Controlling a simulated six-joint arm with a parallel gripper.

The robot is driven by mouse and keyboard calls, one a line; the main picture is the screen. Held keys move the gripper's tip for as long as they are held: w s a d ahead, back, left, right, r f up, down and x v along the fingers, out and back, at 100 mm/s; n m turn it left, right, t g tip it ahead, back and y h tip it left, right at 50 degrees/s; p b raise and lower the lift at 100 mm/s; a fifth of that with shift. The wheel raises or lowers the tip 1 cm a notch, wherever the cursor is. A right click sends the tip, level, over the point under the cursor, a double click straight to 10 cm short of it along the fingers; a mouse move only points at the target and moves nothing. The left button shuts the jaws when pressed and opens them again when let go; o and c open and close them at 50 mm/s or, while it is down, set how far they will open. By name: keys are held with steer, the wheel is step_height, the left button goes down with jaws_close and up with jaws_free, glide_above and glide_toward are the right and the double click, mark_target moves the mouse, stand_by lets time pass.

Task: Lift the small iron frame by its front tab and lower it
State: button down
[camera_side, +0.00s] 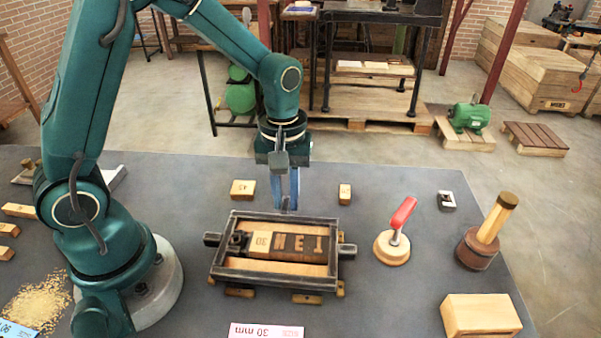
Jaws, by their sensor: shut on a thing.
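The small iron frame (273,279) is a dark rectangle at the middle of the table, with a stub sticking out on its left and right sides. It surrounds a pale wooden block marked 30 (258,244) and a dark block with large letters (305,247). My gripper (287,205) points down at the frame's far edge in the picture, its blue fingers shut on the frame there. The tab itself is too small or hidden to make out. The frame looks about level; I cannot tell whether it is raised.
Small wooden blocks stand behind the frame, one on the left (243,189) and one on the right (345,194). A red-handled tool (402,216), a wooden-handled tool (492,222) and a wooden box (480,314) stand right. A pink card (266,331) lies in front.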

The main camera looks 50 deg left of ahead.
steer(key=shift+w+a+f, duration=0.1)
steer(key=shift+f, duration=1.3)
steer(key=c, duration=0.7)
jaws_free()
steer(key=shift+r, duration=0.1)
steer(key=shift+r, duration=3.45)
